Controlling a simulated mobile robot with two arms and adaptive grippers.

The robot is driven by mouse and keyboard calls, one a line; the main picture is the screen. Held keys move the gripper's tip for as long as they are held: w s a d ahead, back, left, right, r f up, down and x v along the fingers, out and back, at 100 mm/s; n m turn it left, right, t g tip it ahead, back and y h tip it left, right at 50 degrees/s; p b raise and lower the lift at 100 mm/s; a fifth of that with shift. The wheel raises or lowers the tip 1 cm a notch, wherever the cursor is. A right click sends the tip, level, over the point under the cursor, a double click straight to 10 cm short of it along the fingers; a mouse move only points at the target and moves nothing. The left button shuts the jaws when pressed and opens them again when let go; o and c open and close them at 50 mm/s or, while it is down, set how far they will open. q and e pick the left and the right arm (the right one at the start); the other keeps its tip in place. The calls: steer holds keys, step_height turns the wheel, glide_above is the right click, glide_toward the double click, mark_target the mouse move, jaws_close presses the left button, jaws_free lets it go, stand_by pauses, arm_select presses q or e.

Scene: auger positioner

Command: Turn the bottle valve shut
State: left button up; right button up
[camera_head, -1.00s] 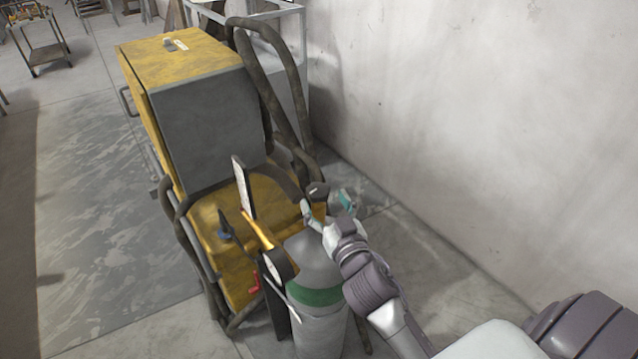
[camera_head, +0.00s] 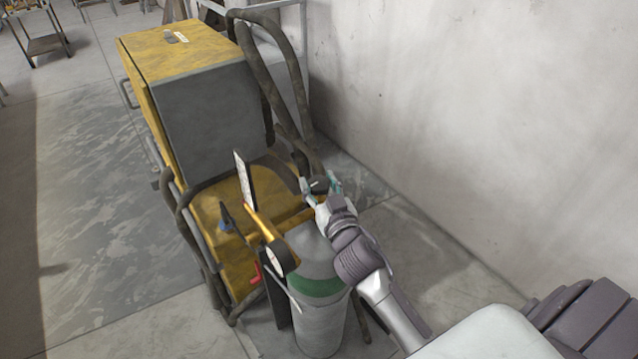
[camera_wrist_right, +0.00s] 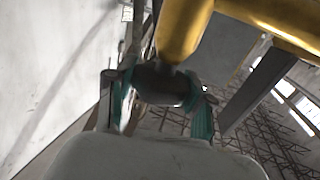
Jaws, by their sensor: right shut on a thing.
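The grey gas bottle (camera_head: 319,318) with a green band stands upright at the rear of the yellow machine. Its dark valve knob (camera_head: 319,186) is above the bottle's top. My right gripper (camera_head: 320,188) reaches in from the lower right and is shut on the knob, one finger on each side. In the right wrist view the dark knob (camera_wrist_right: 163,84) sits between the teal-padded fingers, with a brass valve body (camera_wrist_right: 182,28) beyond it. A round pressure gauge (camera_head: 276,257) hangs on the brass fitting left of the bottle. My left gripper is not in view.
The yellow machine (camera_head: 180,47) with a grey panel and thick dark hoses (camera_head: 275,80) stands left of and behind the bottle. A bare wall (camera_head: 480,120) runs along the right. Open floor (camera_head: 90,220) lies to the left.

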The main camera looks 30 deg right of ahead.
steer(key=shift+f+m+h+b, duration=0.15)
steer(key=shift+m+h+b, duration=0.25)
steer(key=shift+h+b, duration=0.3)
steer(key=shift+m+h+b, duration=0.3)
steer(key=shift+m+b, duration=0.1)
steer(key=shift+b, duration=0.1)
steer(key=shift+r, duration=0.2)
steer(key=o, duration=1.1)
steer(key=shift+o, duration=0.2)
steer(key=shift+s, duration=0.1)
